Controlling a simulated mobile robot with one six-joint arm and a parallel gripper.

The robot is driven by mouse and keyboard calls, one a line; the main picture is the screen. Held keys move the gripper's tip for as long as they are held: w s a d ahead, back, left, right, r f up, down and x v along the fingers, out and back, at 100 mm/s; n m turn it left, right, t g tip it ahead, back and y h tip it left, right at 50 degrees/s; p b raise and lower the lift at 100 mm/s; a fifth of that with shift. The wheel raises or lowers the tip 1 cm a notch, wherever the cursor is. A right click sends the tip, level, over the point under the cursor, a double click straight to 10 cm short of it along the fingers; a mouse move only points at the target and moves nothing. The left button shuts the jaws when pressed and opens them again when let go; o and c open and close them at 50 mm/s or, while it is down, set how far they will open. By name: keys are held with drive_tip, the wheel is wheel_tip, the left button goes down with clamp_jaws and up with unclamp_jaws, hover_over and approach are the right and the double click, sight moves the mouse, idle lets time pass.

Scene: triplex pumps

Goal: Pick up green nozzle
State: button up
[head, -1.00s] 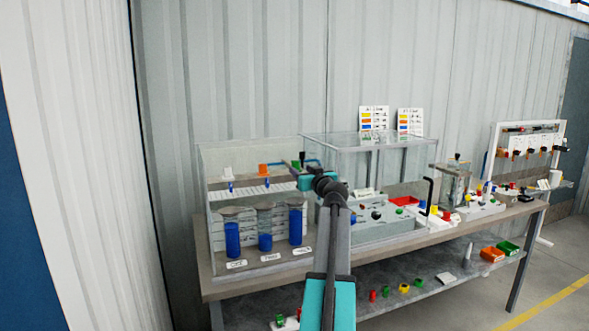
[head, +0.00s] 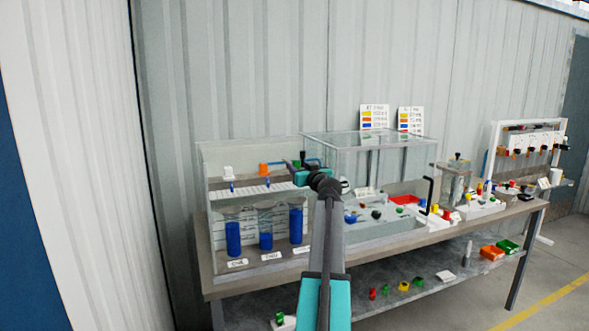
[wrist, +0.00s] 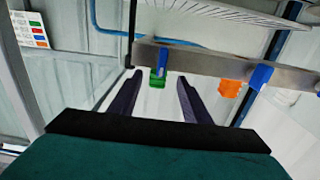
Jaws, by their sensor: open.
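The green nozzle (wrist: 157,78) sits on a blue fitting on the metal rail, near the middle of the wrist view. In the head view it shows as a small green spot (head: 297,156) above my wrist. My gripper (wrist: 160,77) is open, with one dark finger on each side of the green nozzle in the wrist view. Its jaws look empty, and I cannot tell whether the nozzle lies between the fingers in depth. In the head view my gripper (head: 295,163) is small and partly merges with the rail behind it.
An orange nozzle (wrist: 230,88) and a blue fitting (wrist: 262,75) are on the rail to the right of the green nozzle. A blue hose (wrist: 140,40) runs behind. In the head view, blue-filled cylinders (head: 265,230) stand below the rail. A clear-topped frame (head: 370,143) stands to the right.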

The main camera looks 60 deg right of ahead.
sight(297, 165)
drive_tip(key=shift+p+x, duration=0.7)
drive_tip(key=shift+x, duration=1.3)
drive_tip(key=shift+d, duration=0.1)
clamp_jaws()
